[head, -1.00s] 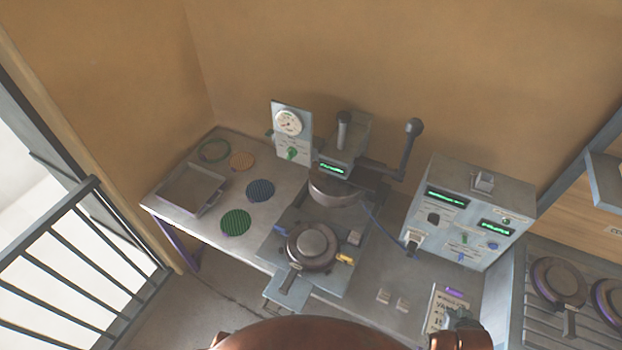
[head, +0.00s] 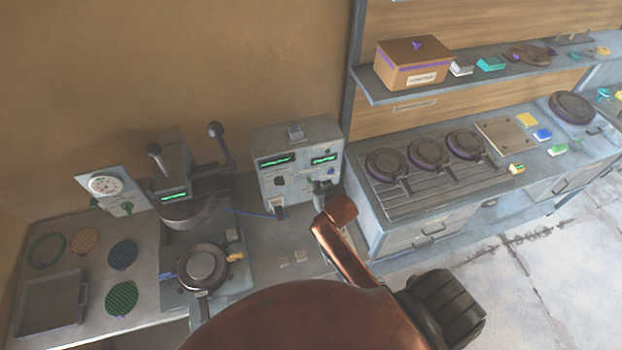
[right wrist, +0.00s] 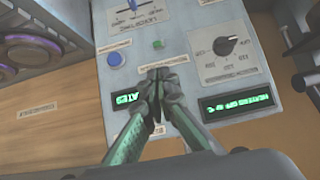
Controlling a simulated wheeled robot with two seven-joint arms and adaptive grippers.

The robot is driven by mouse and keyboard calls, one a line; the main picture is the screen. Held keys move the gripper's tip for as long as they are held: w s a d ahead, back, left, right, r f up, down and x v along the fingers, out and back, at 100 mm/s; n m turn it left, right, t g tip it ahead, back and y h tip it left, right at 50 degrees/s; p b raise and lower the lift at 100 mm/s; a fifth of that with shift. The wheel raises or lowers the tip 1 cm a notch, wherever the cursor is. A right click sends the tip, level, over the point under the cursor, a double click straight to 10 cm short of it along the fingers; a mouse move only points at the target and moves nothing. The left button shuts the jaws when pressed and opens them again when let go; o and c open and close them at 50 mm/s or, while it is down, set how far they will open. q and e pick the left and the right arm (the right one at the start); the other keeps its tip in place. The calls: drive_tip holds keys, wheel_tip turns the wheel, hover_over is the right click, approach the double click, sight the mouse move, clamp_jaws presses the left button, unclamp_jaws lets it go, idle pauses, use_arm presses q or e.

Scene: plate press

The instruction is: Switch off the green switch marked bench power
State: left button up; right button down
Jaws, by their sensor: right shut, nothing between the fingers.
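The grey control box (head: 265,182) stands at the back of the bench, with two lit displays on its front. In the right wrist view, a small green switch (right wrist: 158,43) sits on its face, beside a label too blurred to read. A blue button (right wrist: 115,60) is left of it. My right gripper (right wrist: 160,76) is shut and empty, its fingertips just below the green switch in that view. I cannot tell whether they touch the panel. In the head view the right gripper (head: 322,188) is at the box's right front. My left gripper is not in view.
A black dial (right wrist: 224,45) is right of the green switch. The press (head: 185,205) and a gauge panel (head: 108,188) with another green control stand left of the box. A rack with round plates (head: 430,152) is to the right, under a shelf (head: 400,94).

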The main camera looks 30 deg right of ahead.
sight(310, 181)
drive_tip(key=p+x, duration=0.2)
drive_tip(key=x, duration=0.8)
